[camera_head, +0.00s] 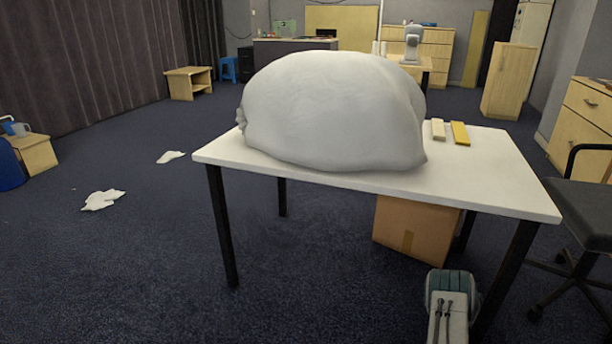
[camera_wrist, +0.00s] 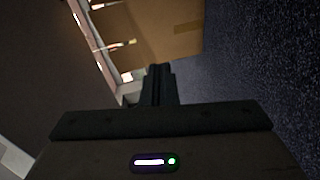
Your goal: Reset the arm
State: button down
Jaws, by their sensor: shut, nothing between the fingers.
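My gripper (camera_wrist: 158,72) shows in the wrist view, its dark fingers together with nothing between them. My arm (camera_head: 449,305) shows at the bottom right of the head view, low in front of the white table (camera_head: 490,183). The gripper's fingers cannot be made out there. In the wrist view, a brown surface and dark carpet lie beyond the fingers.
A large, pale, bulging bundle (camera_head: 335,110) covers much of the tabletop. Two small bars, one cream (camera_head: 438,129) and one yellow (camera_head: 460,133), lie to its right. A cardboard box (camera_head: 415,229) is under the table. A dark chair (camera_head: 585,205) stands at right. Floor at left is mostly open.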

jog(key=w+a+r+m+g+p, duration=0.2)
jog(key=w+r+p, duration=0.2)
jog(key=r, duration=0.7)
jog(key=w+a+r+m+g+p, duration=0.1)
jog(key=w+r+m+p, duration=0.25)
jog(key=r, duration=0.85)
jog(key=s+a+r+m+g+y+p, duration=0.15)
jog(key=a+r+p, duration=0.35)
jog(key=r, duration=0.6)
jog(key=a+r+m+g+y+p, duration=0.15)
jog(key=a+r+p, duration=0.35)
jog(key=r, duration=0.6)
jog(key=s+a+r+m+g+y+p, duration=0.1)
jog(key=s+a+r+g+p, duration=0.1)
jog(key=s+a+r+p, duration=0.3)
jog(key=s+a+r+m+g+y+p, duration=0.1)
jog(key=s+a+r+p, duration=0.3)
jog(key=s+a+r, duration=0.4)
jog(key=s+a+r+m+g+y+p, duration=0.1)
jog(key=s+a+r+p, duration=0.4)
jog(key=s+r, duration=1.1)
jog(key=s+a+m+g, duration=0.1)
jog(key=s+g, duration=0.1)
jog(key=shift+a+g+p, duration=0.2)
jog(key=shift+g+p, duration=0.15)
jog(key=shift+g, duration=0.05)
jog(key=shift+r, duration=0.1)
